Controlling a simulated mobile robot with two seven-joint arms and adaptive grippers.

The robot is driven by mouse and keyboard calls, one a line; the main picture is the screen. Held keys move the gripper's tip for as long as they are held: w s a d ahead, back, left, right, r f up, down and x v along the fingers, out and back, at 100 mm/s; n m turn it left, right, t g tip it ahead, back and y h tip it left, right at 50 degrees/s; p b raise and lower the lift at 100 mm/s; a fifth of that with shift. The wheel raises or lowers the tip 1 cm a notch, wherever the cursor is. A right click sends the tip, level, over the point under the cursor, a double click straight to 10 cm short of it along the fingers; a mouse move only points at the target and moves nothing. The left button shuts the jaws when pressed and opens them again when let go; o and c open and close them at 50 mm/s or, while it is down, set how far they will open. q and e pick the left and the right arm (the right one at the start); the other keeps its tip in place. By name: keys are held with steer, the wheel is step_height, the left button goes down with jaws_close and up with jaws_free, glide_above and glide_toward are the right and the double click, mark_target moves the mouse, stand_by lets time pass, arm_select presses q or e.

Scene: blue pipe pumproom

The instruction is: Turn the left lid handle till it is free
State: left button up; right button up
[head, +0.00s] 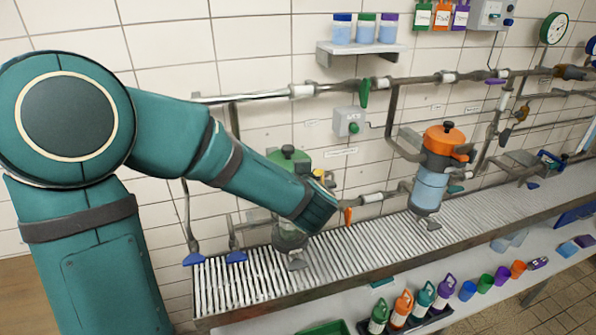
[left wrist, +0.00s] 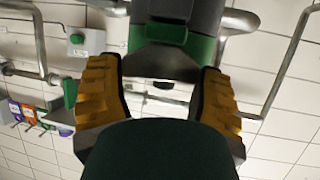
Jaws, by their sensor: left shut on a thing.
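The left vessel has a green lid (head: 288,156) with a dark knob on top. Its grey body (head: 289,238) stands on the slatted bench, partly hidden by my left arm. My left gripper (left wrist: 162,78) is at the right side of this lid, with one yellow finger showing in the head view. The contact is partly hidden by the gripper's own body. My right gripper is not in view.
A second vessel with an orange lid (head: 445,138) stands to the right on the slatted bench (head: 345,250). Pipes with valves run along the tiled wall behind. A grey box with a green button (head: 349,122) is on the wall. Bottles (head: 403,306) stand in front, below the bench.

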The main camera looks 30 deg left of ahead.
arm_select(q)
steer(key=shift+a+y, duration=0.1)
steer(key=shift+y, duration=0.2)
steer(key=o, duration=1.2)
steer(key=shift+a, duration=0.1)
steer(key=shift+c, duration=0.2)
steer(key=v, duration=1.2)
steer(key=shift+w, duration=0.15)
